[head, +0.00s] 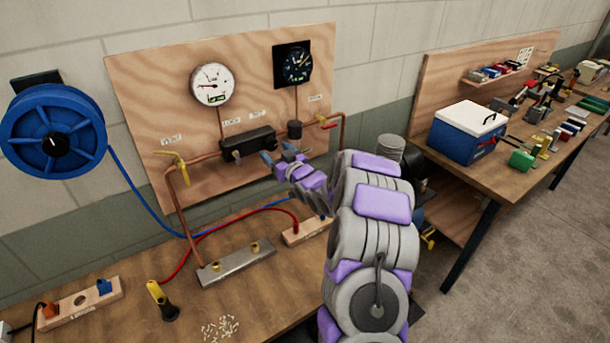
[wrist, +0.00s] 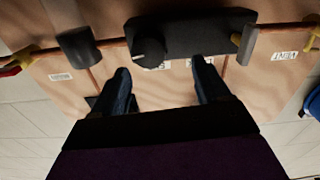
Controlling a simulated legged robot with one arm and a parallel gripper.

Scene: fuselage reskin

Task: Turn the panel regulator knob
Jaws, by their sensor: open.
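The black regulator block (head: 247,143) is mounted on the wooden panel (head: 150,95) below the gauges; it also shows in the wrist view (wrist: 190,32), which looks upside down. A round dark knob with a pale mark (wrist: 149,53) sits on the block. It lies just beyond my fingertips and between them from side to side, with no visible contact. My gripper (head: 278,154) is open and empty in front of the panel; its two blue fingers also show in the wrist view (wrist: 161,68). In the head view I cannot make out the knob near my fingers.
A white gauge (head: 212,85) and a black gauge (head: 293,65) sit above. A yellow valve handle (head: 174,165), a dark cylinder (head: 294,130) and a red valve handle (head: 328,123) flank the block along copper pipes. A metal manifold (head: 237,263) lies on the bench.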

